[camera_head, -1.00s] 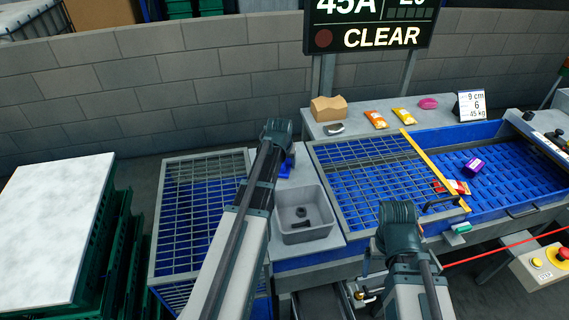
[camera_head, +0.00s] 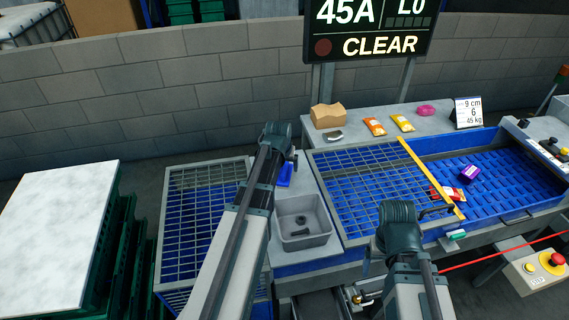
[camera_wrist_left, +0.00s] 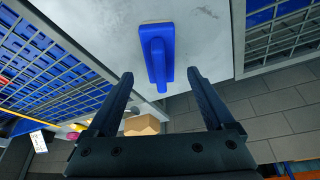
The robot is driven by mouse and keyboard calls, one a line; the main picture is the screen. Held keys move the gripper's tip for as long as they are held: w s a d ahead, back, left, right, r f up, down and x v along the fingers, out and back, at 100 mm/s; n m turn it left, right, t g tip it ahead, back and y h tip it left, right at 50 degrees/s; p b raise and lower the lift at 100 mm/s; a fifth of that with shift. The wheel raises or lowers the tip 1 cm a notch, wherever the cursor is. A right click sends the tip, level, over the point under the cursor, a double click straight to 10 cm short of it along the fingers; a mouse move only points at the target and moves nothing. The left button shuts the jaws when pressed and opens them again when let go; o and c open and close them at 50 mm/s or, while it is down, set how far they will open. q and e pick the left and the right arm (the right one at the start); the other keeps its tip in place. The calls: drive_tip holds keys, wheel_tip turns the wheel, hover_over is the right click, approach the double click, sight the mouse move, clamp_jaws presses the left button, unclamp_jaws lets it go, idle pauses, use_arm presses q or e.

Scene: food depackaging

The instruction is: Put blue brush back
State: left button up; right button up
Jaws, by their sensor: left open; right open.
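The blue brush (camera_wrist_left: 157,50) lies on a grey surface (camera_wrist_left: 200,25) in the left wrist view, its handle along its length. It also shows in the head view (camera_head: 286,174), partly hidden by my left arm. My left gripper (camera_wrist_left: 158,82) is open and empty, its two fingers apart with the brush ahead and between their lines; they do not touch it. In the head view my left gripper (camera_head: 277,134) is over the ledge between the two grids. My right gripper (camera_head: 436,212) is low at the front of the right grid; its fingers hold nothing that I can see.
A grey bin (camera_head: 303,222) with dark parts stands in front of the brush. A purple pack (camera_head: 469,173) lies on the belt.

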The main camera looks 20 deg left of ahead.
sight(284, 169)
use_arm(q)
drive_tip(key=p+v, duration=0.5)
drive_tip(key=v, duration=0.2)
drive_tip(key=shift+r+p, duration=0.15)
drive_tip(key=shift+p, duration=0.15)
drive_tip(key=b+x, duration=1.1)
drive_tip(key=x, duration=0.1)
drive_tip(key=shift+s, duration=0.1)
